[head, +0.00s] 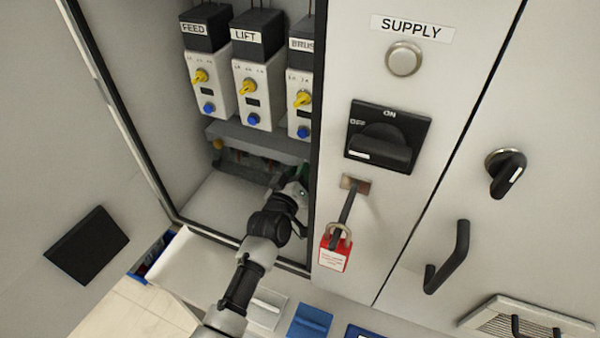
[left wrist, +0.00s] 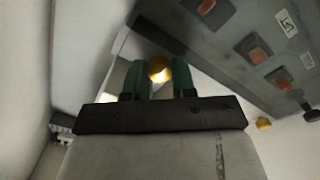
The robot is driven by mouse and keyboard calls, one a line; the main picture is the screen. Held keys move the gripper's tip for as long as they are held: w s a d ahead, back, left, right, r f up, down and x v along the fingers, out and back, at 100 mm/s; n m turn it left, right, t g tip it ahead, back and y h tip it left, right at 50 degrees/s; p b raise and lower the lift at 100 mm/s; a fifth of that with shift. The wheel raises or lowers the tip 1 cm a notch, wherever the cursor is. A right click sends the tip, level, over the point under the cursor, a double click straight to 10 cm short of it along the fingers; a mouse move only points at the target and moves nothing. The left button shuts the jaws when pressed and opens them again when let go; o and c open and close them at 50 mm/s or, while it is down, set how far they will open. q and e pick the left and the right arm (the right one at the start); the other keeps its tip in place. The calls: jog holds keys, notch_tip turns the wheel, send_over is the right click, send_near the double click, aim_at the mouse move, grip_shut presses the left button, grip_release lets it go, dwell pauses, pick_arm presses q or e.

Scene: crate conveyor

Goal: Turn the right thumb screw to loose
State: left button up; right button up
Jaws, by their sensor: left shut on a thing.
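My left gripper (head: 300,184) reaches into the open cabinet, at the right end of the grey block (head: 262,141) below the modules. In the left wrist view its two green fingers (left wrist: 159,72) are shut on a round brass thumb screw (left wrist: 159,69), one finger on each side. This screw is hidden in the head view. A second brass screw (left wrist: 263,124) shows at the right of the left wrist view, apart from the fingers. The same block, with reddish squares and white labels, fills the upper right there (left wrist: 240,50). My right gripper is not in view.
Modules labelled FEED (head: 207,85) and LIFT (head: 257,90), and a third partly cut off, hang above the block. The cabinet's right post carries a black switch (head: 385,145) and a red padlock (head: 333,258), close beside my left gripper. The cabinet floor (head: 225,205) left of my arm is clear.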

pick_arm(q)
jog(key=o, duration=0.9)
jog(key=b+v, duration=0.1)
jog(key=v, duration=0.9)
jog(key=shift+s+a, duration=0.15)
jog(key=shift+s, duration=0.25)
